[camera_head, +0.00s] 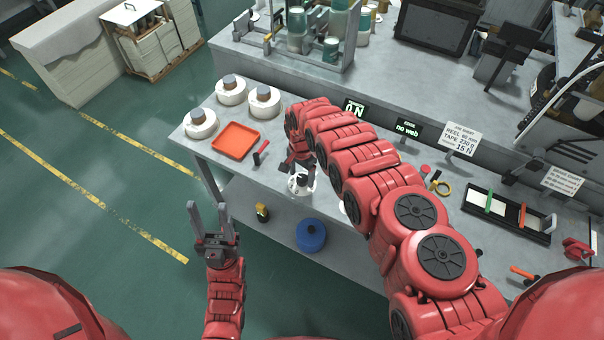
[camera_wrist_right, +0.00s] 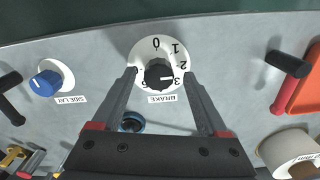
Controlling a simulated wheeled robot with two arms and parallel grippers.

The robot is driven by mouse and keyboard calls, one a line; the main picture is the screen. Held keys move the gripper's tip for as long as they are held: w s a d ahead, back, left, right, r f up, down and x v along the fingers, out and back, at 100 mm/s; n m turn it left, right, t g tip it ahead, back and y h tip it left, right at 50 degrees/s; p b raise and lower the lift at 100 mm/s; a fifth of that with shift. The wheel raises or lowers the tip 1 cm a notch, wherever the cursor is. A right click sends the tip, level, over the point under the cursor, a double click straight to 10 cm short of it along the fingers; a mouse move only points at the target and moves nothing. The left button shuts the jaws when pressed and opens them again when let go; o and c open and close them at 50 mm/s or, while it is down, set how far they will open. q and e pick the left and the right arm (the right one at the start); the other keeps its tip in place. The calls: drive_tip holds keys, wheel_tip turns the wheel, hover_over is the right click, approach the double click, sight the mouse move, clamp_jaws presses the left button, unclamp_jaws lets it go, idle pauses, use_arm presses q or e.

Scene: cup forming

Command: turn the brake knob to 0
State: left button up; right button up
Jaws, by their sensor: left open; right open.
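The brake knob (camera_wrist_right: 158,74) is black, on a white numbered dial (camera_wrist_right: 144,48) labelled BRAKE. It is in the middle of the right wrist view, with its white mark pointing right, near the 3. The 0 stands at the dial's top in that view. My right gripper (camera_wrist_right: 159,72) is open, with one finger on each side of the knob; I cannot tell whether they touch it. In the head view the dial (camera_head: 294,186) shows partly under my right gripper (camera_head: 301,172). My left gripper (camera_head: 222,206) is open and empty, off the table's front edge.
A blue side lay knob (camera_wrist_right: 47,82) is left of the dial in the wrist view. An orange tray (camera_head: 236,139), a red-handled tool (camera_head: 261,152) and white rolls (camera_head: 232,91) lie at the bench's left. A small display (camera_head: 354,108) reads 0 N.

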drive_tip(key=shift+f, duration=0.2)
clamp_jaws()
idle(0.4)
